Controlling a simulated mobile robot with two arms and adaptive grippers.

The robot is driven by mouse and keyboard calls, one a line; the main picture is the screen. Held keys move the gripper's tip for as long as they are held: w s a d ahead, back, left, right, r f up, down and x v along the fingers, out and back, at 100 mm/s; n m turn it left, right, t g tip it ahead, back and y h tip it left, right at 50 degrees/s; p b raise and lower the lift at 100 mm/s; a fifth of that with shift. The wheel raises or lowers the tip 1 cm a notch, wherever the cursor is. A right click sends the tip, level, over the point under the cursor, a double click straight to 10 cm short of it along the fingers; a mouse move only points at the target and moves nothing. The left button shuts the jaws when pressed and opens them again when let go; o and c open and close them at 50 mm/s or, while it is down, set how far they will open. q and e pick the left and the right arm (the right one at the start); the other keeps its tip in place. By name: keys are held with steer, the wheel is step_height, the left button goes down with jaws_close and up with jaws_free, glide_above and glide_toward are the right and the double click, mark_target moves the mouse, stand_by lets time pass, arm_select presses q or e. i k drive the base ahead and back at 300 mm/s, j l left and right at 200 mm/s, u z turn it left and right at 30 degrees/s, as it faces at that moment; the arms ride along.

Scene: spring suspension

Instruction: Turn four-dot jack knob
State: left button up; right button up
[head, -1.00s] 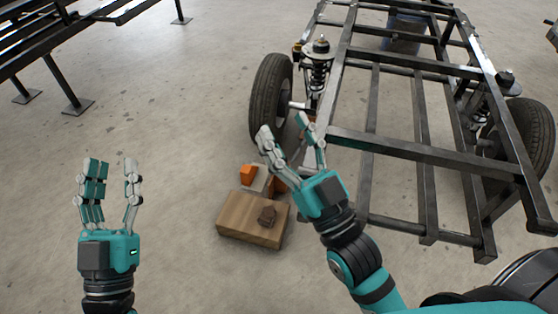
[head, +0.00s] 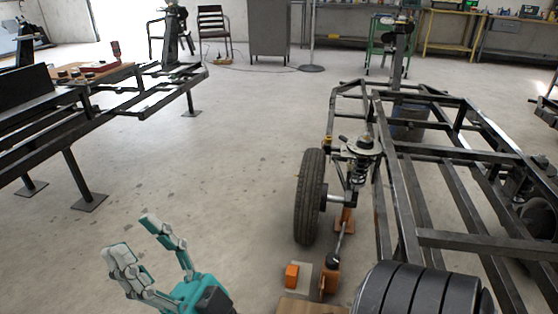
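An orange and dark device (head: 330,276), which looks like the jack, stands on the floor near the bottom centre. A thin rod rises from it to an orange part (head: 344,221) below the spring suspension (head: 359,165). I cannot make out a knob or any dots. A small orange block (head: 292,272) is left of the device.
The tyre (head: 310,197) and chassis frame (head: 400,205) stand right of centre. A wooden block (head: 298,307) shows at the bottom edge. A dark ribbed cylinder (head: 425,290) blocks the lower right. A metal rack (head: 100,105) stands left; the floor between is clear.

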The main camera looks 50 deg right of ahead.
mark_target(332, 260)
steer(key=i+j, duration=0.15)
steer(key=i, duration=0.25)
steer(key=i+j, duration=0.15)
steer(key=i, duration=0.25)
steer(key=i+l+z, duration=0.1)
steer(key=z, duration=0.3)
steer(key=i+z, duration=0.5)
steer(key=z, duration=0.25)
steer(key=i+j+z, duration=0.15)
steer(key=z, duration=0.25)
steer(key=i+z, duration=0.6)
steer(key=z, duration=0.2)
